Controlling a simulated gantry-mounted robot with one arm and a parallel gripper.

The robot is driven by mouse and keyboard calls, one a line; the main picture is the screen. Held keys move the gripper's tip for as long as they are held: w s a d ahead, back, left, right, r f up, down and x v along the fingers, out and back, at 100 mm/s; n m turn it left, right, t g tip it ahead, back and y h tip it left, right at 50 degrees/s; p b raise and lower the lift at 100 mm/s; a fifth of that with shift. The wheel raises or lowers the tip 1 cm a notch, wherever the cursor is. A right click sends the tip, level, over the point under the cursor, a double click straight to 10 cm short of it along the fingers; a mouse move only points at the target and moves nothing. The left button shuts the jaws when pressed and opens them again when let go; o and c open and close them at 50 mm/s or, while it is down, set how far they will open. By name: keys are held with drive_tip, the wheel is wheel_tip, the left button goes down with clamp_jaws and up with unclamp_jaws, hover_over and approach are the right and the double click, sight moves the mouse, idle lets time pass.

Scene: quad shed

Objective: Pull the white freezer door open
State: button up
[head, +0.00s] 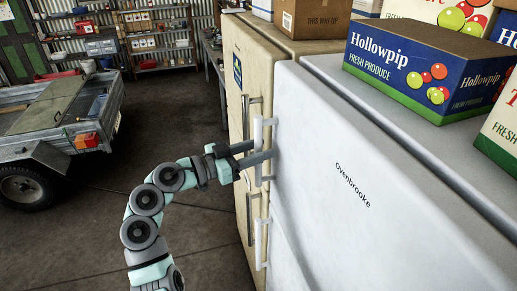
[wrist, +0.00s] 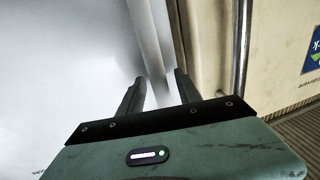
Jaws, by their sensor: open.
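The white freezer (head: 340,180) fills the right of the head view, its front marked "Ovenbrooke". Its door looks shut. A white upright bar handle (head: 258,135) is on the door's left edge, and a second white handle (head: 262,243) sits below it. My gripper (head: 262,152) is at the upper handle. Its jaws are open, with a dark finger on each side of the bar. The wrist view shows the handle (wrist: 148,50) running between my fingertips (wrist: 160,78). I cannot tell whether either finger touches it.
A cream fridge (head: 258,62) with metal handles (head: 246,115) stands close on the left. Produce boxes (head: 420,70) sit on the freezer top. A trailer (head: 60,120) is at the left, shelves (head: 155,35) at the back. The floor (head: 165,125) between is clear.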

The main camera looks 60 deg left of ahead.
drive_tip(key=shift+c, duration=0.3)
clamp_jaws()
idle(1.0)
